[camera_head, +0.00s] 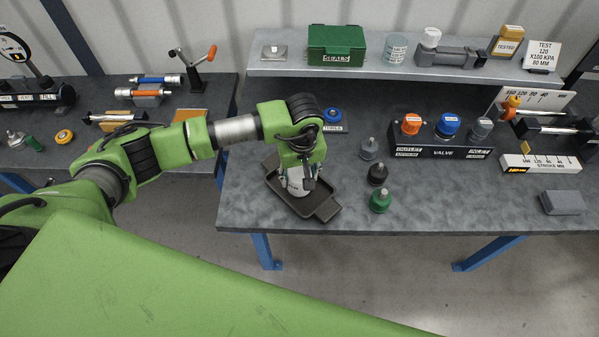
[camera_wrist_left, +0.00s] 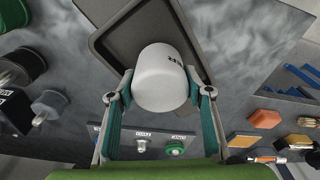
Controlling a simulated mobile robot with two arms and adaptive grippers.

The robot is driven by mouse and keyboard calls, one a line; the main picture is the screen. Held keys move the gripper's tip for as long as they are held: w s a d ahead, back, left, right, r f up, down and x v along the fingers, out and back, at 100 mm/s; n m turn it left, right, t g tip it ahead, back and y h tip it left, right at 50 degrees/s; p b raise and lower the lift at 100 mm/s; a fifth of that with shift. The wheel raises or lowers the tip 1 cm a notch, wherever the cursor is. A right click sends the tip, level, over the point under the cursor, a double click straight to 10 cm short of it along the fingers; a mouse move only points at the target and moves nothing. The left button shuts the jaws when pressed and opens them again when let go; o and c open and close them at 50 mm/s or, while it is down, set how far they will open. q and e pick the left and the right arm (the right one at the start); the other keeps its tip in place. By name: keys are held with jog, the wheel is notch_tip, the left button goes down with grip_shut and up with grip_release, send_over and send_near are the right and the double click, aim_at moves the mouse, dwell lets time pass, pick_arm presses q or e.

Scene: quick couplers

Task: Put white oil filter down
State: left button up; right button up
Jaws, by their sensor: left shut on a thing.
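My left gripper (camera_head: 298,182) is shut on the white oil filter (camera_head: 296,188), with its fingers on opposite sides of it. In the left wrist view the filter (camera_wrist_left: 160,76) is a white cylinder with dark lettering on its side, between the two teal-padded fingers of the left gripper (camera_wrist_left: 159,88). A dark shallow tray (camera_head: 327,210) lies below it on the right-hand bench. The tray also shows behind the filter in the left wrist view (camera_wrist_left: 112,30). I cannot tell whether the filter touches the tray floor. My right gripper is not in view.
Grey, black and green couplers (camera_head: 380,200) stand right of the tray. A valve block (camera_head: 442,141) with coloured caps is behind them, and a blue-topped part (camera_head: 333,116) is behind the tray. The tray lies near the bench's front edge.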

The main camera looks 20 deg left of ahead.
pick_arm(q)
jog(key=shift+f, duration=0.45)
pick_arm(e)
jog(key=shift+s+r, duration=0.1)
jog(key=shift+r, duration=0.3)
pick_arm(q)
jog(key=shift+f, duration=0.1)
jog(key=shift+f, duration=0.15)
jog(key=o, duration=1.1)
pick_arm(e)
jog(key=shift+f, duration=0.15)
